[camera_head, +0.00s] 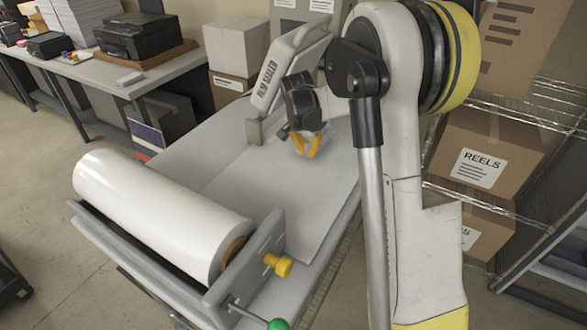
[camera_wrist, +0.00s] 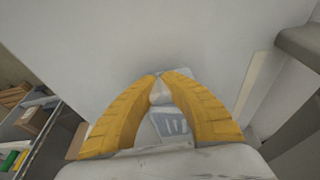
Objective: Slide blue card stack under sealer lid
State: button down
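The sealer (camera_head: 268,85), a pale upright arm lettered as a film sealer, stands at the back of the grey work table (camera_head: 225,165). Its lid part looks raised and angled. My gripper (camera_head: 311,156) hangs over the table just right of the sealer, its yellow fingers pointing down. In the wrist view its fingertips (camera_wrist: 162,77) come together over a plain pale surface. I see no card between the tips. A pale blue-grey patch shows between the finger bases; I cannot tell what it is. I cannot make out a blue card stack on the table.
A large white film roll (camera_head: 160,212) lies in a cradle at the table's front left, with a yellow knob (camera_head: 278,265) at its end. Cartons (camera_head: 485,150) stand on a wire rack at right. A side table (camera_head: 100,68) with a printer is at back left.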

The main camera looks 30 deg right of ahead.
aim_at(328, 132)
jog(key=w+d, duration=0.1)
jog(key=d, duration=0.1)
jog(key=w+d, duration=0.1)
jog(key=d, duration=0.1)
jog(key=shift+w+d, duration=0.1)
jog(key=shift+w, duration=0.2)
